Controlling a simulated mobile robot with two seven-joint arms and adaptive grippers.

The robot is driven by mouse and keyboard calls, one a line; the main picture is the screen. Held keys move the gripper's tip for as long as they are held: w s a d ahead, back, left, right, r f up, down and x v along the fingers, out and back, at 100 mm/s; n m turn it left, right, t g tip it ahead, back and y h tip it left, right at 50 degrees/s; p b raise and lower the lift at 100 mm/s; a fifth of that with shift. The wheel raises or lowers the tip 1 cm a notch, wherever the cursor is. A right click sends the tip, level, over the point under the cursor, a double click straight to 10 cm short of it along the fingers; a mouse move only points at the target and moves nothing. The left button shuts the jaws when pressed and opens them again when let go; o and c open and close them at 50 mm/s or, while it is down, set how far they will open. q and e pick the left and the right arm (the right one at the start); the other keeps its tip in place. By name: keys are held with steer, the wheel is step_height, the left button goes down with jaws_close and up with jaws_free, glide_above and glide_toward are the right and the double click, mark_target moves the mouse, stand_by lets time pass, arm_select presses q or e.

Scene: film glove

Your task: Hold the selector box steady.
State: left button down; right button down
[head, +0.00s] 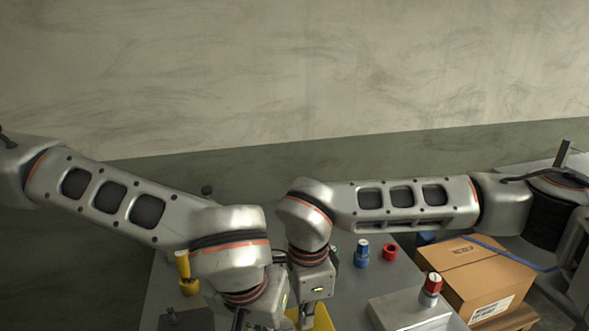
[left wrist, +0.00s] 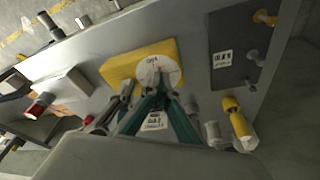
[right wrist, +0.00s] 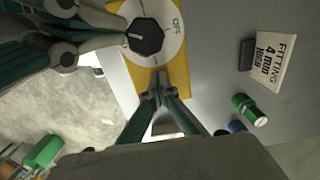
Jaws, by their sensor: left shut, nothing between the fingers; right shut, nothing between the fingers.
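The selector box is yellow with a white dial plate. In the head view only a bit of yellow (head: 322,318) shows below my arms. In the left wrist view the box (left wrist: 113,69) shows its dial; in the right wrist view the box (right wrist: 181,72) shows a black knob (right wrist: 146,37) and "OFF" lettering. My left gripper (left wrist: 160,90) is shut and empty, its tips over the dial near the knob. My right gripper (right wrist: 158,88) is shut and empty, its tips at the box's edge; I cannot tell whether they touch it.
A cardboard box (head: 475,278) and a grey box with a red-topped knob (head: 432,284) stand at right. A blue fitting (head: 361,256) and a red one (head: 390,253) stand behind. A yellow fitting (head: 184,268) stands at left. A green fitting (right wrist: 249,110) and a label card (right wrist: 272,62) show nearby.

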arm_select(q)
steer(key=shift+w+a, duration=0.4)
steer(key=shift+a, duration=0.2)
arm_select(e)
steer(key=shift+s+d+f, duration=0.1)
steer(key=shift+s+f, duration=0.1)
steer(key=shift+f, duration=0.1)
arm_select(q)
steer(key=shift+s+a, duration=0.1)
steer(key=shift+s, duration=0.05)
steer(key=shift+s+a, duration=0.1)
steer(key=shift+s, duration=0.1)
steer(key=v, duration=0.3)
steer(key=w+v, duration=0.1)
steer(key=v, duration=0.1)
steer(key=shift+r, duration=0.55)
steer(key=shift+d, duration=0.2)
steer(key=shift+s+d+f, duration=0.1)
steer(key=shift+d+f, duration=0.25)
steer(key=shift+f, duration=0.65)
steer(key=shift+s+d+f, duration=0.1)
steer(key=shift+d+f, duration=0.25)
steer(key=shift+f, duration=0.65)
steer(key=shift+s+d+f, duration=0.1)
steer(key=shift+d+f, duration=0.2)
steer(key=shift+f, duration=0.7)
steer(key=shift+w, duration=0.35)
